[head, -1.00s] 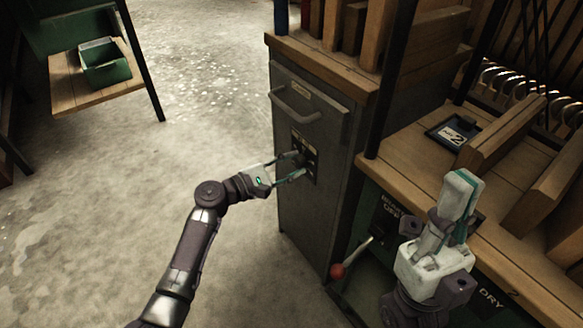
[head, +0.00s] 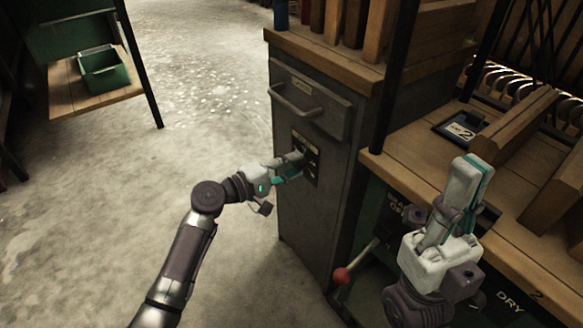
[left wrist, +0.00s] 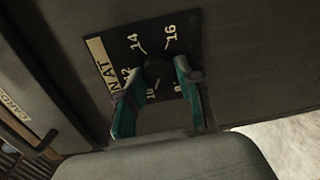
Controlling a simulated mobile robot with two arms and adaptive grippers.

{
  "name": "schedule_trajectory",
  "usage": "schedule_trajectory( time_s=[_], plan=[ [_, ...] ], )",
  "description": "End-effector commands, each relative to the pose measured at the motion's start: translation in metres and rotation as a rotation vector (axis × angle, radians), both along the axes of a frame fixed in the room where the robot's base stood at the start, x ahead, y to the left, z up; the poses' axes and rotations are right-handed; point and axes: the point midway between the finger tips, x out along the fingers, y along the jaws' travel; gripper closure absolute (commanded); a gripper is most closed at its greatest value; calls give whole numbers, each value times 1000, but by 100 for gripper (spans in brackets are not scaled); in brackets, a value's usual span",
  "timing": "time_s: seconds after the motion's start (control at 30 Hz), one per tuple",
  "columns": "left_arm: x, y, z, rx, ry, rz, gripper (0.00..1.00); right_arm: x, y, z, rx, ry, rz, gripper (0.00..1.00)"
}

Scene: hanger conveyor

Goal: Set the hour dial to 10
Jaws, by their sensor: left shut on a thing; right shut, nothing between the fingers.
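The hour dial is a dark round knob (left wrist: 158,70) on a black plate (left wrist: 124,56) with white numbers 8, 10, 12, 14 and 16. In the left wrist view a short pale line beside the knob lies close to the 10; whether it is the pointer is hard to tell. My left gripper (head: 298,166) is at the plate on the grey cabinet's front, its teal-padded fingers (left wrist: 158,88) on either side of the knob and shut on it. The fingers partly hide the lower numbers. My right gripper (head: 472,168) is shut and empty, pointing up above the right bench.
The grey cabinet (head: 300,210) has a drawer handle (head: 294,104) above the dial. A red-knobbed lever (head: 342,275) stands below and right. A wooden bench (head: 412,150) with boards lies right.

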Motion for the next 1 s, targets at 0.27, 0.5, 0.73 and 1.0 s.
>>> schedule_trajectory(
  time_s=[0.27, 0.5, 0.73, 1.0],
  plan=[
    [0, -1, 1, 15, -21, -1, 99, 1, 0, 3, 6, -7, -2, 100],
    [0, -1, 1, 14, -21, -1, 99, 1, -1, 4, 11, -8, -3, 100],
    [0, -1, 1, 14, -20, -1, 39, 0, -1, 3, 10, -10, -3, 100],
    [0, 1, 0, 14, -18, 0, 39, 0, 0, 1, -2, -8, -1, 100]
  ],
)
